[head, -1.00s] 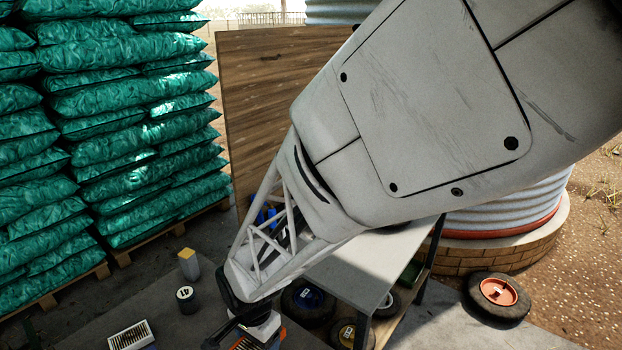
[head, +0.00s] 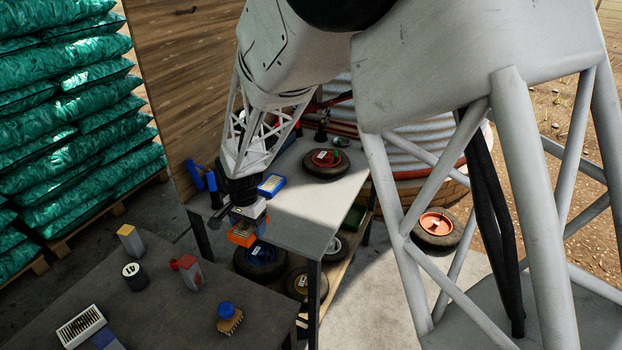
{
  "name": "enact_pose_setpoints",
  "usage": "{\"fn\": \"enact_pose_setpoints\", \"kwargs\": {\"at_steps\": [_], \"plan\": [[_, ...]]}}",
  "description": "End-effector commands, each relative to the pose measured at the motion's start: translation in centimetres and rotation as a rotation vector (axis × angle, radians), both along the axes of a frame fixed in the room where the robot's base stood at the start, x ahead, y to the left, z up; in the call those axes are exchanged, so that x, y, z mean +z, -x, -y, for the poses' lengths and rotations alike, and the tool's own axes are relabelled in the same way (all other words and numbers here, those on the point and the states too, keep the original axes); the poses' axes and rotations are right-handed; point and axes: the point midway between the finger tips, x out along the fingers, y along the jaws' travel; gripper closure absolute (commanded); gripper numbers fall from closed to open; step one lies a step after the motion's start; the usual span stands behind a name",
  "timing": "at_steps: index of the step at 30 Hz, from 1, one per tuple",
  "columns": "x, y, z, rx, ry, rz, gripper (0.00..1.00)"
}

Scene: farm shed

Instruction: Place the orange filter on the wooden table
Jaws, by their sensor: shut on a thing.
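My gripper (head: 246,212) is shut on the orange filter (head: 241,234), a boxy orange block with a ribbed face. It holds the filter in the air in front of the left edge of the pale-topped table (head: 291,228); the exact height cannot be told. A dark grey-brown table (head: 165,308) lies at the lower left. I cannot tell from its look which of the two is the wooden one. The fingers are partly hidden by the gripper body.
On the dark table are a white ribbed filter (head: 81,327), a black can (head: 134,275), a yellow-topped box (head: 130,240), a red-and-grey bottle (head: 187,272) and a blue-handled brush (head: 229,318). The pale table holds a wheel (head: 326,164) and a blue box (head: 271,186).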

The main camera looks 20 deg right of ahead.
Motion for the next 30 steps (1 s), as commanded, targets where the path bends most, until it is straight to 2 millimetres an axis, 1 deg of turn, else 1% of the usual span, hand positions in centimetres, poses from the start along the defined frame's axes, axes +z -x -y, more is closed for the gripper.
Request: {"fn": "enact_pose_setpoints", "kwargs": {"at_steps": [1, 3, 10, 12, 15, 18, 22, 30], "plan": [[-0.1, -0.9, 0.9, -0.008, 0.0, 0.0, 0.55], [-0.1, -1.9, 2.0, -0.01, -0.001, 0.001, 0.55], [-0.4, -4.3, 4.7, -0.018, 0.0, 0.001, 0.55], [-2.0, -4.0, 4.5, -0.015, 0.001, -0.004, 0.55], [-3.5, -4.0, 4.5, -0.015, 0.0, -0.003, 0.55], [-4.6, -4.1, 4.4, -0.015, 0.0, 0.0, 0.55], [-5.2, -4.1, 4.4, -0.015, -0.001, 0.001, 0.55], [-5.3, -4.1, 4.4, -0.015, 0.0, 0.001, 0.55]]}}
